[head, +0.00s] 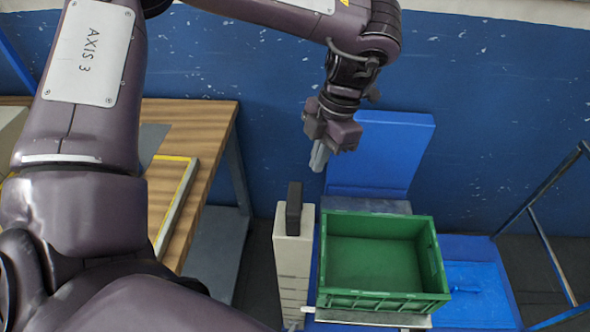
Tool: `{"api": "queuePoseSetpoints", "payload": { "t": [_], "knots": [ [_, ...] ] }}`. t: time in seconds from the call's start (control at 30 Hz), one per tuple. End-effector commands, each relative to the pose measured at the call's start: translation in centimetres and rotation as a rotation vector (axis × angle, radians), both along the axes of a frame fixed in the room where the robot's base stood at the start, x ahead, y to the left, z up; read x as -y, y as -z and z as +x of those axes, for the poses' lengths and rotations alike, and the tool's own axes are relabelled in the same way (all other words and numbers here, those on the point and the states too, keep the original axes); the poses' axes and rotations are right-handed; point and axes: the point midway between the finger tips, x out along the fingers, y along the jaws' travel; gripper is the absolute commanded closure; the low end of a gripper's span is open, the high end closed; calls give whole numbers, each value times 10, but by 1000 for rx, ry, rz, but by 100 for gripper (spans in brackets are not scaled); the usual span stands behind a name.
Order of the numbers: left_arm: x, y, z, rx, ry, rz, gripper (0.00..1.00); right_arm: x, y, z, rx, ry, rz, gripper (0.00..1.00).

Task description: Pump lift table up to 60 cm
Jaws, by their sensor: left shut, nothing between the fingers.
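A blue structure, which looks like the lift table (375,178), stands in front of the blue wall at centre right. Its upright blue panel is at the back, and an open, empty-looking green crate (375,264) sits in front of it. My left gripper (318,158) is shut and empty, pointing down in front of the panel's left edge, above and behind the crate. I cannot make out a pump lever or pedal for certain. My right gripper is out of the picture.
A pale, narrow cabinet (292,268) with a dark block on top (294,208) stands left of the crate. A wooden workbench (215,118) is at the left. A blue piece (475,290) lies right of the crate, and a metal frame (552,262) stands at the far right.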

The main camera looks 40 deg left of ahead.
Motion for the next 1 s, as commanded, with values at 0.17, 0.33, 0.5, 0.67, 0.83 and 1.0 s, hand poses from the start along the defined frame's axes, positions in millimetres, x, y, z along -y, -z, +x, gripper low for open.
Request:
{"api": "queuePoseSetpoints", "payload": {
  "t": [0.17,0.33,0.5,0.67,0.83,1.0],
  "knots": [
    [-7,-18,-16,-1,-1,0,100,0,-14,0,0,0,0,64],
    [-9,-18,-21,-5,-5,-2,100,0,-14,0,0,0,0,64],
    [-8,-17,-21,-5,-5,-2,100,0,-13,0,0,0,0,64],
    [-9,-14,-21,-5,-4,-2,100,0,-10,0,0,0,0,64],
    [-10,-1,-23,-5,-4,-2,100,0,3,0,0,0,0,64],
    [-12,20,-28,-5,-4,-1,100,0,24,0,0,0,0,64]
  ]
}}
